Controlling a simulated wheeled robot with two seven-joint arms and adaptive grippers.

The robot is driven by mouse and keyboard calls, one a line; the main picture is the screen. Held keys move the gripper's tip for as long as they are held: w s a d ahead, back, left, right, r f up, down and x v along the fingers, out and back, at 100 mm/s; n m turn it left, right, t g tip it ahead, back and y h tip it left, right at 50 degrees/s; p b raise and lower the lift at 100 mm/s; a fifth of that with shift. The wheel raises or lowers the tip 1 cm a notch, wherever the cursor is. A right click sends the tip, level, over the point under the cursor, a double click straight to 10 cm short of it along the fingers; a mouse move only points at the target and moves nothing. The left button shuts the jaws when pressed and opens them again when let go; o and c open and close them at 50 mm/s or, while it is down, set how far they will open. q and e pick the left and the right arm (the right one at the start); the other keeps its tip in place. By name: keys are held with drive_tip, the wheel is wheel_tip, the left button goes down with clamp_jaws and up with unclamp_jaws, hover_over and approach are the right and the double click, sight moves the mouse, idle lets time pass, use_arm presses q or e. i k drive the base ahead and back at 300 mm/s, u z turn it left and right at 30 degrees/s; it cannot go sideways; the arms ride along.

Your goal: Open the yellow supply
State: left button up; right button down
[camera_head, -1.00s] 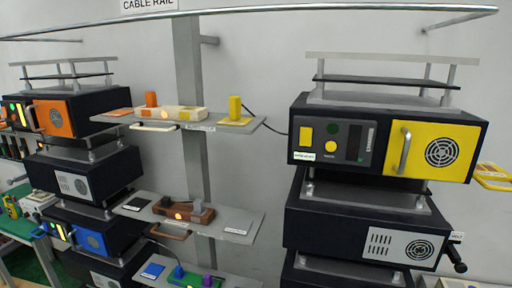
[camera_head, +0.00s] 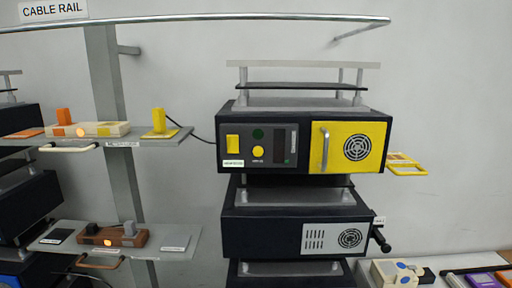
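The yellow supply (camera_head: 228,122) is a black box on top of the stack right of centre. Its right front is a yellow panel (camera_head: 374,130) with a round fan grille and a vertical silver handle (camera_head: 325,150). The panel looks closed, flush with the front. Its left front has a yellow rocker (camera_head: 232,144), a dark green round light, a round yellow button (camera_head: 258,152) and a dark display. Neither of my grippers shows in this view.
A grey shelf (camera_head: 172,134) at left holds a yellow block (camera_head: 158,120) and other small parts. A black unit with a side crank (camera_head: 380,238) sits below the supply. A yellow tray (camera_head: 408,170) juts out right. A white bench (camera_head: 450,262) stands lower right.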

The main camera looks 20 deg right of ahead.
sight(336, 146)
drive_tip(key=u, duration=1.8)
drive_tip(key=k, duration=0.6)
drive_tip(key=z, duration=1.3)
